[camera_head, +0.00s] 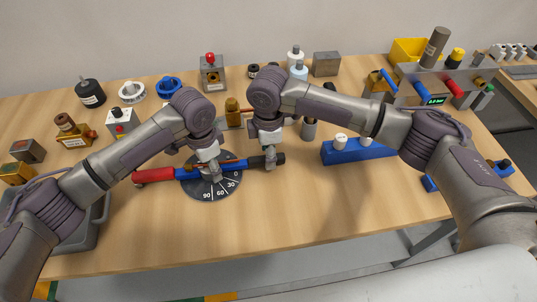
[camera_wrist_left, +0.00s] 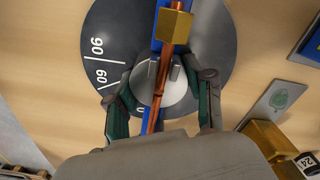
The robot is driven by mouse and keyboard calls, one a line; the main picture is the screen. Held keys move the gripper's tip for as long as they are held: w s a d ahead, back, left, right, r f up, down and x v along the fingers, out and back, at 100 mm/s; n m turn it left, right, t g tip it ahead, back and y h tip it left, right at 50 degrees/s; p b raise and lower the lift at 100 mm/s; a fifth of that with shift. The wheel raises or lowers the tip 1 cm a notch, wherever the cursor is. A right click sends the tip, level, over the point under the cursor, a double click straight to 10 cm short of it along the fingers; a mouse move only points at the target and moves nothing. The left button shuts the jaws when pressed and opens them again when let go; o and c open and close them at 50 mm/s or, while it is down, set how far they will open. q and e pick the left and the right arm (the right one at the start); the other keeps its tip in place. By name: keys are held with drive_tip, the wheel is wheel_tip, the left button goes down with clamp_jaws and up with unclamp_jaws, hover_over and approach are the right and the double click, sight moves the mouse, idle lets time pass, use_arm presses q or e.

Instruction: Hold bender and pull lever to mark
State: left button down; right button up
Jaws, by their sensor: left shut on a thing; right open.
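The bender is a dark round dial (camera_head: 207,190) with white angle marks, on the table. A red handle (camera_head: 155,175) sticks out to its left and a black-ended lever (camera_head: 277,158) to its right. My left gripper (camera_head: 213,172) is shut on the bender's middle. The left wrist view shows its fingers (camera_wrist_left: 160,92) on either side of a silver hub, with a copper tube (camera_wrist_left: 162,80), a brass block (camera_wrist_left: 173,26) and a blue bar over the dial (camera_wrist_left: 110,50). My right gripper (camera_head: 270,163) is open at the lever's black end; its fingertips are partly hidden.
A blue block with white-topped pegs (camera_head: 350,151) stands to the right. A grey bin (camera_head: 88,228) is at the left, partly behind my left arm. Small bottles, boxes and fittings line the back. The table front between the dial and edge is clear.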

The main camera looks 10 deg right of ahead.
drive_tip(key=shift+f, duration=0.7)
clamp_jaws()
